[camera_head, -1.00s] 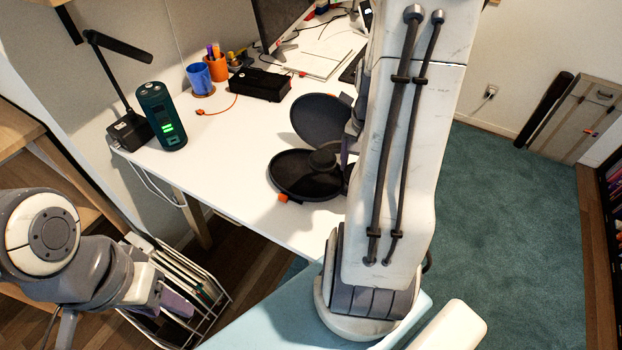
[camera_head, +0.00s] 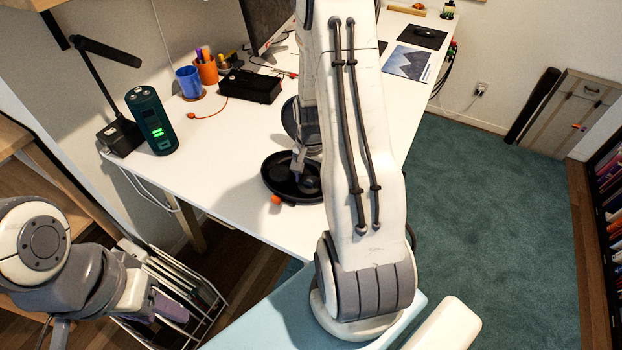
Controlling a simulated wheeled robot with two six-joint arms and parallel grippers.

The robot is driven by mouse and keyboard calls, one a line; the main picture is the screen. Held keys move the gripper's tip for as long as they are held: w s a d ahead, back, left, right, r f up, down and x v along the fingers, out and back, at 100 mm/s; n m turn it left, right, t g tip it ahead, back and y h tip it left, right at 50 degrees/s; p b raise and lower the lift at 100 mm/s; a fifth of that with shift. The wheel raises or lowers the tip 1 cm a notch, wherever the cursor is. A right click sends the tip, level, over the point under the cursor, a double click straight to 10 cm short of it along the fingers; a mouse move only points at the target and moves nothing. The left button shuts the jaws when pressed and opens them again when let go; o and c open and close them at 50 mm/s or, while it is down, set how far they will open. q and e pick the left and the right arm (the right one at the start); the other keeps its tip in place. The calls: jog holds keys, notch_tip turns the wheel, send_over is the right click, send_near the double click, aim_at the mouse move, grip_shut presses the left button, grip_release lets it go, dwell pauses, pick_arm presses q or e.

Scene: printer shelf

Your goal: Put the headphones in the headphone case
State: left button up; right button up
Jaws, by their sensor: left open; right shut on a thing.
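The headphone case (camera_head: 270,182) is round, black and open on the white desk, with its lid standing up behind and partly hidden by my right arm. An orange tab shows at its front edge. My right gripper (camera_head: 298,170) points down over the case's lower half and is shut on the headphones. A dark rounded part of the headphones (camera_head: 310,182) shows inside the rim's outline; whether it touches the bottom cannot be told. My arm hides much of the headphones. My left gripper (camera_head: 165,306) is open and empty at the lower left, away from the desk, beside a wire rack.
A dark green speaker (camera_head: 152,121) and a black lamp (camera_head: 118,134) stand at the desk's left end. A black box (camera_head: 252,87), a blue cup (camera_head: 189,83) and an orange pen cup (camera_head: 206,69) stand behind. The desk's front left is clear.

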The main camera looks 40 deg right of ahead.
jog(key=shift+f, duration=0.1)
jog(key=o, duration=1.3)
